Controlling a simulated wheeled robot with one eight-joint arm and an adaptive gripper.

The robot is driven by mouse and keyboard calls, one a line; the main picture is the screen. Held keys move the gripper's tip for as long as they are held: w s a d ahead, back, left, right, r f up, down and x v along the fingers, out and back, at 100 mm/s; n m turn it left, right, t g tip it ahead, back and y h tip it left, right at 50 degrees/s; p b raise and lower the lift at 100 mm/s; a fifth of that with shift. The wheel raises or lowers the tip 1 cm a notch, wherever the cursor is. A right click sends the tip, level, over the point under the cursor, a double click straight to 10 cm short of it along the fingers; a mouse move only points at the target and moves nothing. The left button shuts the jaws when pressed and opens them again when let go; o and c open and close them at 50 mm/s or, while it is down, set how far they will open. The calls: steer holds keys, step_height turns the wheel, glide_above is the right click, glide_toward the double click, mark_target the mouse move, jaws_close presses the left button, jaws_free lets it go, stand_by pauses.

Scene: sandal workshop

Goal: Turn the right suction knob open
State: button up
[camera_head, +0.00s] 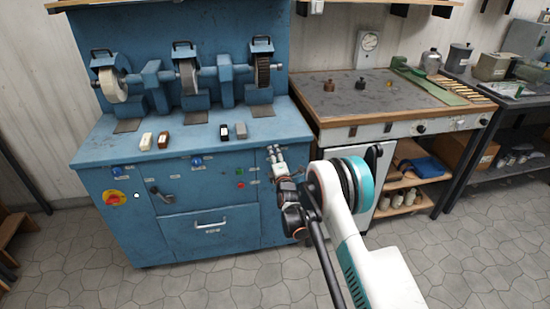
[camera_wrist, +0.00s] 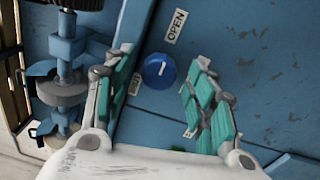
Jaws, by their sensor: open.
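The right suction knob (camera_wrist: 158,71) is round and blue with a white pointer line, on the blue cabinet front. Its line points up and slightly right in the wrist view. An OPEN label (camera_wrist: 176,26) is above it; a smaller label (camera_wrist: 135,86) at its lower left is hard to read. My gripper (camera_wrist: 164,62) is open, with one teal-padded finger on each side of the knob and visible gaps between. In the head view my gripper (camera_head: 275,153) is at the cabinet's right end and hides this knob.
Two other blue knobs (camera_head: 116,171) (camera_head: 197,161) sit further left on the blue cabinet (camera_head: 225,208). A red-yellow switch (camera_head: 114,198), a handle (camera_head: 162,194) and small green and red buttons (camera_head: 240,185) are on the front.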

steer(key=v, duration=0.7)
steer(key=shift+s, duration=0.25)
steer(key=shift+d+f, duration=0.1)
